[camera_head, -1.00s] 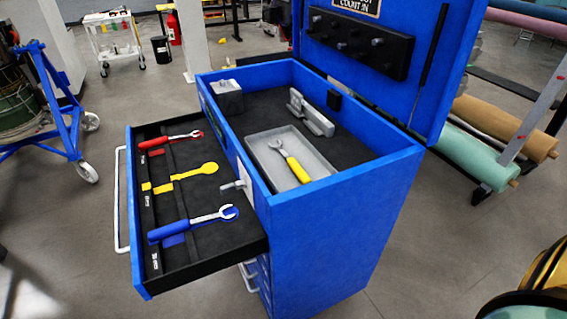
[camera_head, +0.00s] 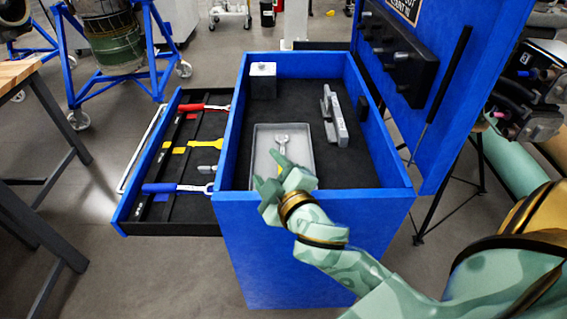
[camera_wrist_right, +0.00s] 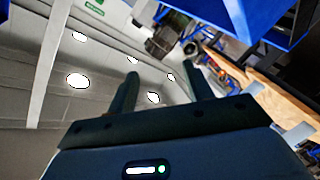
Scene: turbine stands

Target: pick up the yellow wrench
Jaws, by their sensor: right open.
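The yellow wrench (camera_head: 281,141) lies in a grey tray (camera_head: 308,136) inside the open top of the blue tool cabinet. Its silver open-ended head shows, while most of its yellow handle is hidden behind my right gripper. My right gripper (camera_head: 269,167) is open and empty, over the front of the tray in the head view; I cannot tell its height above it. In the right wrist view its two fingers (camera_wrist_right: 163,88) stand apart with nothing between them, and the wrench is not visible there. My left gripper is not in view.
The pulled-out drawer (camera_head: 160,215) at left holds a red-handled wrench (camera_head: 203,107), a blue-handled wrench (camera_head: 178,188) and a yellow wrench-shaped slot (camera_head: 205,143). A grey block (camera_head: 263,80) and a metal tool (camera_head: 335,116) stand in the cabinet top. The raised lid (camera_head: 445,45) is at right.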

